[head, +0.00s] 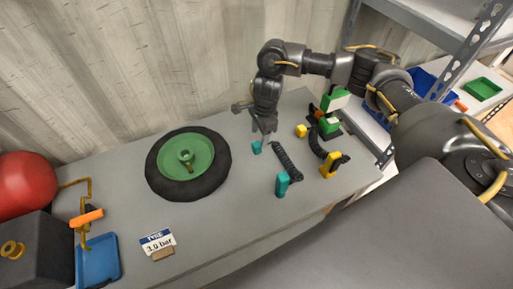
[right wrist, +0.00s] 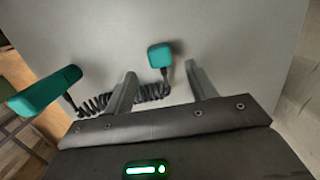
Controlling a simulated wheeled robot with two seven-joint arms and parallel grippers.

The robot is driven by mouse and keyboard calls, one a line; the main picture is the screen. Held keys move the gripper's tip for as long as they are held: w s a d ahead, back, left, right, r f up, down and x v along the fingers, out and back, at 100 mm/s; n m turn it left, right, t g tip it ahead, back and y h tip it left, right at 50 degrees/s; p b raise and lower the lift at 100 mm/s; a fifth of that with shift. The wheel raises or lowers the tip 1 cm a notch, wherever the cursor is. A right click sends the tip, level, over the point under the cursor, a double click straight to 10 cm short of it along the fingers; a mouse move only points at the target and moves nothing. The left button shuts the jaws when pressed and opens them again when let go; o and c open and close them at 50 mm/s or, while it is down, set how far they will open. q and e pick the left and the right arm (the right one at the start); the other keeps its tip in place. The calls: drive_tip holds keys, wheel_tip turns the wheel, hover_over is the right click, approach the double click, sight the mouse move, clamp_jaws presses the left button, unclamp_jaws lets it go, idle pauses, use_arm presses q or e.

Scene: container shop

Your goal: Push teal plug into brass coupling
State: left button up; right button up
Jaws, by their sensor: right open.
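The teal plug (head: 257,147) is a small teal block on the grey bench, at one end of a dark coiled cord (head: 287,165). The cord's other end reaches an upright teal body (head: 283,185). My right gripper (head: 265,136) is open, pointing down just above the plug. In the right wrist view the plug (right wrist: 160,55) shows in the gap between the open fingers (right wrist: 160,70), near their tips and not gripped. A brass-coloured ring (head: 12,249) on a dark box at far left may be the coupling; I cannot tell for sure. My left gripper is not in view.
A black tyre with a green hub (head: 203,151) lies left of the gripper. A yellow block (head: 301,131), a yellow body (head: 330,168) and a green-and-white device (head: 331,115) stand to the right. A blue tray (head: 101,270) and a sign (head: 158,241) are at front left.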

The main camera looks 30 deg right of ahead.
sight(257, 144)
drive_tip(key=shift+a+f, duration=0.15)
drive_tip(key=shift+f, duration=0.6)
drive_tip(key=shift+f, duration=0.1)
drive_tip(key=shift+a+f+p, duration=0.2)
drive_tip(key=shift+f+p, duration=0.05)
drive_tip(key=shift+f, duration=1)
drive_tip(key=shift+a+f+p, duration=0.2)
drive_tip(key=shift+f, duration=1.05)
drive_tip(key=shift+c, duration=0.2)
drive_tip(key=c, duration=1)
